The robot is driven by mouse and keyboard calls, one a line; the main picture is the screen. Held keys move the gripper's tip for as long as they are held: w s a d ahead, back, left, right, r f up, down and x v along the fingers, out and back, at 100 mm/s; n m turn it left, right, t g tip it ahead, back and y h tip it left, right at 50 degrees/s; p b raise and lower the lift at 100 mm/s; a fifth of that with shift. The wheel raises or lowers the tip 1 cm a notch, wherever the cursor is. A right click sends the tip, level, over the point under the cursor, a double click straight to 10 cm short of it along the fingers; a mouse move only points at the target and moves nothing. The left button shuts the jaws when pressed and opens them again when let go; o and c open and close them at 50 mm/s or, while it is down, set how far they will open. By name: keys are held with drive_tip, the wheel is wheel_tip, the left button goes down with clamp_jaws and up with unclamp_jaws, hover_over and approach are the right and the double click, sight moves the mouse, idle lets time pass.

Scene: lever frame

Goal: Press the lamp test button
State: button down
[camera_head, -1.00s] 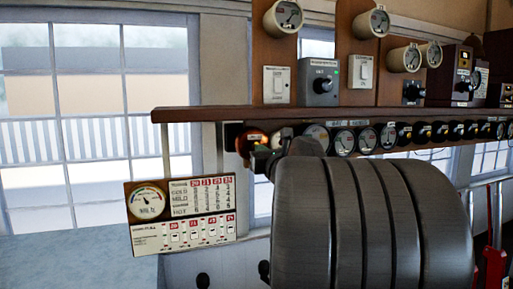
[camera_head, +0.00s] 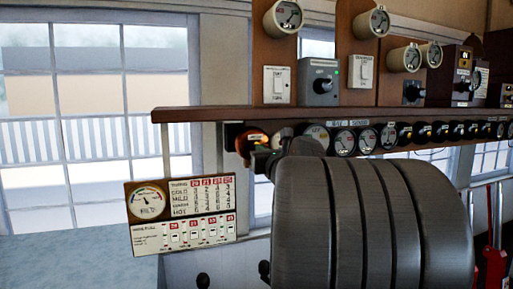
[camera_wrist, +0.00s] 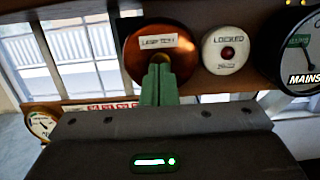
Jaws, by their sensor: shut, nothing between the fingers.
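The lamp test button is a round copper-orange dome with a white "LAMP TEST" label (camera_wrist: 145,43) in the wrist view. In the head view it is a small orange shape (camera_head: 252,136) under the left end of the shelf, partly hidden by my gripper. My gripper's green fingers (camera_wrist: 160,72) are shut and empty. Their tips overlap the lower middle of the dome, just below the label. I cannot tell whether they touch it. In the head view the gripper (camera_head: 267,157) is small and dark, mostly behind my arm.
Right of the button are a white round "LOCKED" fitting (camera_wrist: 227,51) and a black "MAINS" gauge (camera_wrist: 298,48). A brown shelf (camera_head: 200,114) runs above the row of dials. A placard with a gauge (camera_head: 183,217) hangs lower left. My grey arm covers the lower middle.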

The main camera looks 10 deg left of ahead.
drive_tip(key=shift+w+a, duration=0.1)
drive_tip(key=shift+w, duration=0.05)
idle(0.3)
idle(1.0)
drive_tip(key=v, duration=0.5)
drive_tip(key=shift+r, duration=0.4)
drive_tip(key=b+v, duration=0.3)
drive_tip(key=v, duration=1.1)
drive_tip(key=shift+w+a, duration=0.1)
drive_tip(key=shift+w, duration=0.05)
